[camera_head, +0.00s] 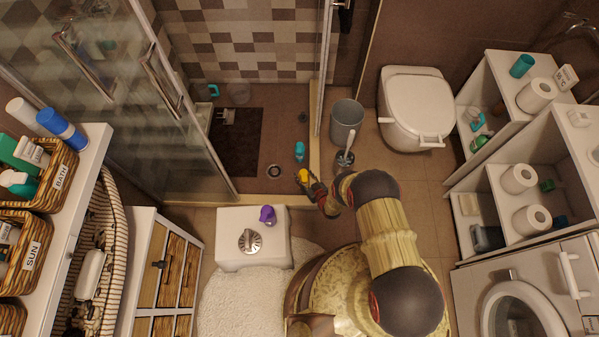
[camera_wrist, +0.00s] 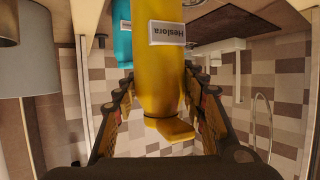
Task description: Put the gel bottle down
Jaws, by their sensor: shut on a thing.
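The gel bottle is yellow with a pale label; I take it to be the yellow bottle (camera_wrist: 165,70) between my fingers in the wrist view. Its flip-style cap is at the near end. In the head view the bottle (camera_head: 304,176) shows as a small yellow shape over the shower's front edge. My gripper (camera_head: 310,182) is shut on it, and both fingers flank it in the wrist view (camera_wrist: 163,95). The bottle's base lies outside the wrist view, and I cannot tell its height above the floor.
A teal bottle (camera_head: 299,152) stands on the shower floor near the held one; it shows in the wrist view (camera_wrist: 122,35). A grey bin (camera_head: 346,122) and toilet brush (camera_head: 345,157) are to the right. A dark mat (camera_head: 236,145) and glass door (camera_head: 190,120) are left.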

